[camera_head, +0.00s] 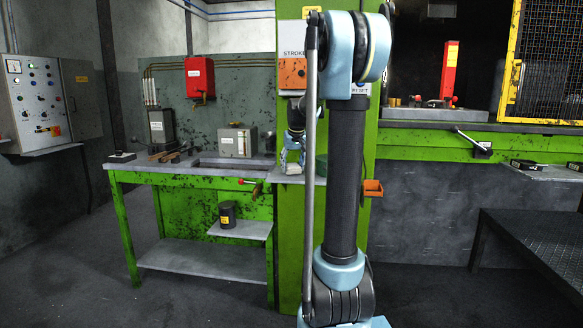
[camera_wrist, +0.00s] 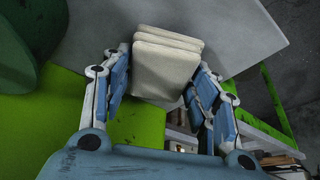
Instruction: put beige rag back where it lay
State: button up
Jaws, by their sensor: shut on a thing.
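The beige rag (camera_wrist: 168,66) is a folded, layered pad between the two blue and white fingers of my gripper (camera_wrist: 163,80) in the wrist view. My gripper is shut on it from both sides. Behind the rag is a flat grey surface (camera_wrist: 240,30). I cannot tell whether the rag touches it. In the head view my gripper (camera_head: 291,158) is low in front of the green column, just above a small grey ledge (camera_head: 322,180) at the right end of the workbench.
The green workbench (camera_head: 160,168) stands left of the column, with a grey box (camera_head: 237,142) and dark tools on top. An orange holder (camera_head: 372,188) is on the column's right side. My own arm hides part of the column. The press bed (camera_head: 440,140) is to the right.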

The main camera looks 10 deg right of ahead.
jog(key=shift+f, duration=0.3)
jog(key=o, duration=1.2)
jog(key=v, duration=1.1)
jog(key=s+f, duration=0.9)
jog(key=s, duration=0.4)
jog(key=s+f+g, duration=0.1)
jog(key=s+f, duration=0.8)
jog(key=s, duration=0.4)
jog(key=s+f+g, duration=0.1)
jog(key=s+f, duration=0.8)
jog(key=s, duration=0.4)
jog(key=shift+a+f+m, duration=0.3)
jog(key=shift+a+f, duration=0.05)
